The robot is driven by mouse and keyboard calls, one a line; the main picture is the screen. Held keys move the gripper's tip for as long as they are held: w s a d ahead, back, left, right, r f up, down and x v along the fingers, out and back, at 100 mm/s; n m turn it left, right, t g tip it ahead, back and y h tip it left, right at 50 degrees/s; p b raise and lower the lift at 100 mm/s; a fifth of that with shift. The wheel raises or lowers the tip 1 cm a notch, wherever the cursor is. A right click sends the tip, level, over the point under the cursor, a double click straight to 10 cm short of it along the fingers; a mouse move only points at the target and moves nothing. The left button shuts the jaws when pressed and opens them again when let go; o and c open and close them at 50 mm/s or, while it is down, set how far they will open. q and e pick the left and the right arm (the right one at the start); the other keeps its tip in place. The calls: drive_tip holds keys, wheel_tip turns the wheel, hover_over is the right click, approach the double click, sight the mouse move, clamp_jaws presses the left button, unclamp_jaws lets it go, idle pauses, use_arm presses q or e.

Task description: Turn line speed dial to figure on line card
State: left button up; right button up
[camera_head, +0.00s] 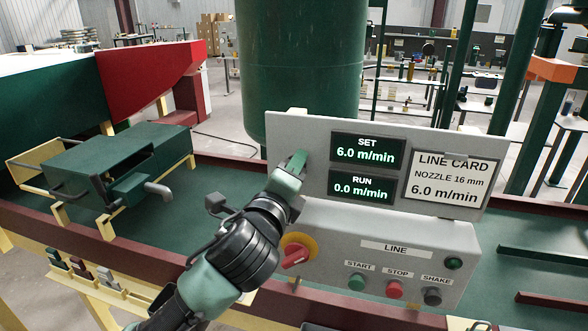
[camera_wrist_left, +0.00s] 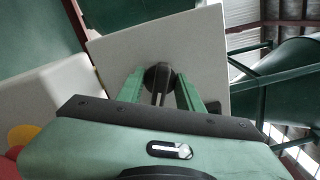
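The line speed dial (camera_wrist_left: 160,77) is a dark round knob on the pale panel, seen in the left wrist view. My left gripper (camera_wrist_left: 160,90) has one green finger on each side of it, with slight gaps; contact is hard to judge. In the head view my left gripper (camera_head: 291,170) is at the panel's left part and hides the dial. The SET display (camera_head: 367,150) reads 6.0 m/min and the RUN display (camera_head: 360,188) reads 0.0 m/min. The line card (camera_head: 450,181) reads nozzle 16 mm, 6.0 m/min. My right gripper is not in view.
Below is a control box with a red rotary switch (camera_head: 296,254) on yellow, a green START button (camera_head: 357,282), a red STOP button (camera_head: 395,289) and a dark SHAKE button (camera_head: 432,296). A green tank (camera_head: 300,70) stands behind. A green machine part (camera_head: 120,165) sits left.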

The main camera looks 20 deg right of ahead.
use_arm(q)
drive_tip(key=shift+s+a+f+b, duration=0.15)
drive_tip(key=shift+s+a+b, duration=0.2)
drive_tip(key=shift+s, duration=0.1)
drive_tip(key=b+v, duration=0.2)
drive_tip(key=v, duration=0.4)
drive_tip(key=shift+s+a, duration=0.2)
drive_tip(key=shift+s, duration=0.1)
